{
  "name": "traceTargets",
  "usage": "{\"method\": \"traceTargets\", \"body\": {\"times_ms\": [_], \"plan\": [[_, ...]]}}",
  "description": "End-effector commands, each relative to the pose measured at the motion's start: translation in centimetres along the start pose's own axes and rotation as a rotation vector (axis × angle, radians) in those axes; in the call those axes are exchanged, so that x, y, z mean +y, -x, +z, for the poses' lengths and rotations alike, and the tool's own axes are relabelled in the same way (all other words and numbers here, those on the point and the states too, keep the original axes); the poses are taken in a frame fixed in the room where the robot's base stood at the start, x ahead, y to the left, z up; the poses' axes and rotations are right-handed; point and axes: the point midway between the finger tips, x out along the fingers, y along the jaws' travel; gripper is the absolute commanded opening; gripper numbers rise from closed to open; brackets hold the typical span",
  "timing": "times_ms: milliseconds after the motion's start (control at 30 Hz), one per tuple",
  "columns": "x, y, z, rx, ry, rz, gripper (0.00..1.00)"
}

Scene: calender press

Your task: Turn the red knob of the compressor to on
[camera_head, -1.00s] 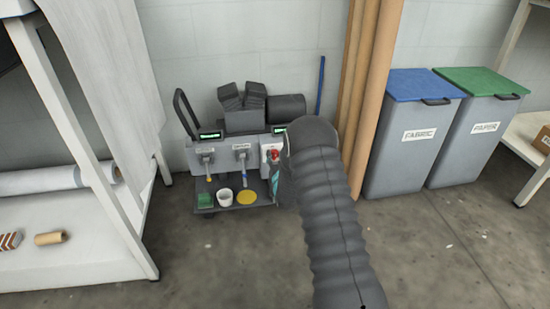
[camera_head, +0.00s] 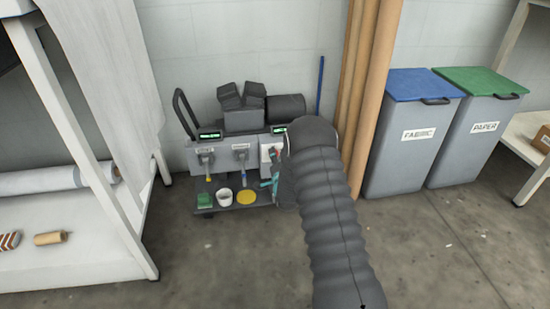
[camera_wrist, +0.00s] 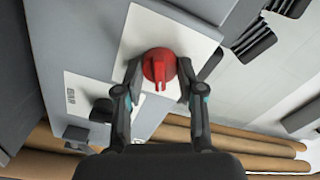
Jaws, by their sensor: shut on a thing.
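In the head view, only a bit of the red knob (camera_head: 277,152) shows, and my dark arm hides the compressor's right end.
Brown rolls (camera_head: 365,100) stand close on the right. Open floor lies in front.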

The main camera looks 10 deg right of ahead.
Motion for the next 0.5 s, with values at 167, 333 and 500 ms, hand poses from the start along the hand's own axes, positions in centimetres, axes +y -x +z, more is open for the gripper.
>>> {"method": "traceTargets", "body": {"times_ms": [167,333,500], "plan": [[0.06,0.00,-0.04,0.001,-0.069,0.000,0.04],[0.07,0.00,-0.04,0.001,-0.102,0.001,0.04],[0.08,0.00,-0.04,0.001,-0.112,0.001,0.04]]}}
